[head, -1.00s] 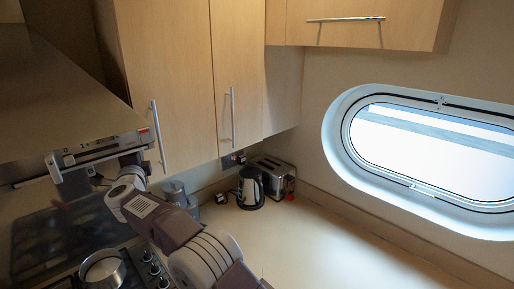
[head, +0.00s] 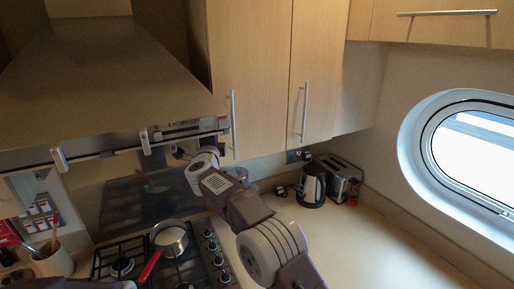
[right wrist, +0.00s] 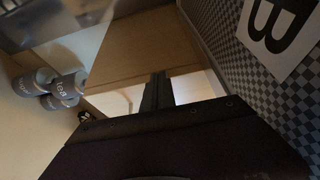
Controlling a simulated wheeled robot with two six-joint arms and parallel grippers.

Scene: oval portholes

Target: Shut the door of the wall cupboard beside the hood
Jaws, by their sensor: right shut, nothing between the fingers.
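The wall cupboard stands right of the hood (head: 110,65) in the head view. Its left door (head: 250,70) has an upright bar handle (head: 233,122) near its left edge; a dark recess shows left of it. How far this door stands open is hard to tell. The right door (head: 318,70) looks flush. My right gripper (head: 180,152) is below and left of the left door's handle, by the hood's front edge, apart from the handle. In the right wrist view its dark fingers (right wrist: 158,92) are shut and empty before a wooden panel (right wrist: 140,45). My left gripper is out of view.
Below are a gas hob with a pan (head: 170,240), a utensil pot (head: 53,262), a kettle (head: 311,186) and a toaster (head: 340,178). Grey canisters (right wrist: 62,88) show in the right wrist view. The counter (head: 360,240) at right is clear.

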